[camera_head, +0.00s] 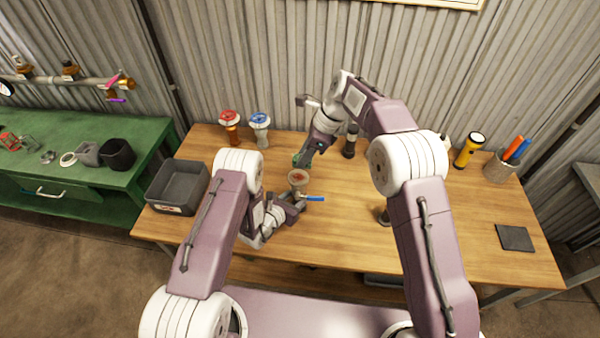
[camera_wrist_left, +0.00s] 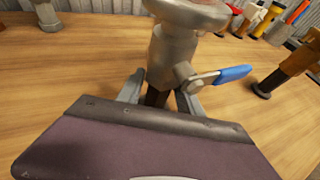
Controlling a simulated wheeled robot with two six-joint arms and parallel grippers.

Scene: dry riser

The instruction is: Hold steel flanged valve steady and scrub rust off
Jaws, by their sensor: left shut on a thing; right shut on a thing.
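The steel flanged valve (camera_head: 299,176) stands upright on the wooden table, with a brownish rust patch on its top flange and a blue lever pointing right. My left gripper (camera_head: 297,201) is shut on its body; the left wrist view shows the valve (camera_wrist_left: 172,55) between the two fingers (camera_wrist_left: 161,95), with the blue lever (camera_wrist_left: 233,74) to the right. My right gripper (camera_head: 305,158) is just behind the flange, pointing down, and shut on a small green thing (camera_head: 296,159), mostly hidden by the fingers. I cannot tell whether that green thing touches the valve.
A grey bin (camera_head: 178,188) stands at the table's left end. A red-topped valve (camera_head: 230,125) and a blue-topped one (camera_head: 260,126) stand at the back. A dark flashlight (camera_head: 350,141) is near my right gripper. A dark pad (camera_head: 514,238) lies at the right.

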